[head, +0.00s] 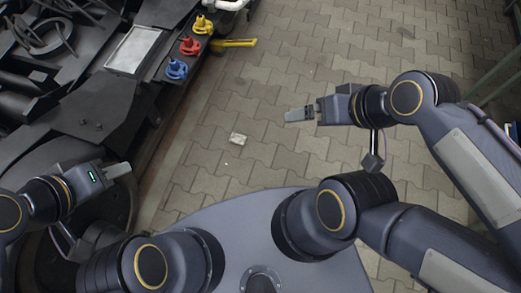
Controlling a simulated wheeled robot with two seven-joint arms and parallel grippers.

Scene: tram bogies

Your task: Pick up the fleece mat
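A flat, light grey rectangle with a darker rim (133,50) lies on the dark bogie at the upper left. It may be the fleece mat, but I cannot tell for sure. My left gripper (117,170) is at the lower left, over the bogie and well below the rectangle in the picture. Its fingers show as one pale piece, so the gap between them is hidden. My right gripper (298,114) is over the paving, far to the right of the rectangle. Its fingers also overlap. I see nothing held in either gripper.
Blue (176,69), red (190,46) and yellow (203,25) fittings stand along the bogie's edge, with a yellow bar (233,43) beside them. A small pale scrap (238,138) lies on the open paving (300,60). A green frame (497,78) is at the right.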

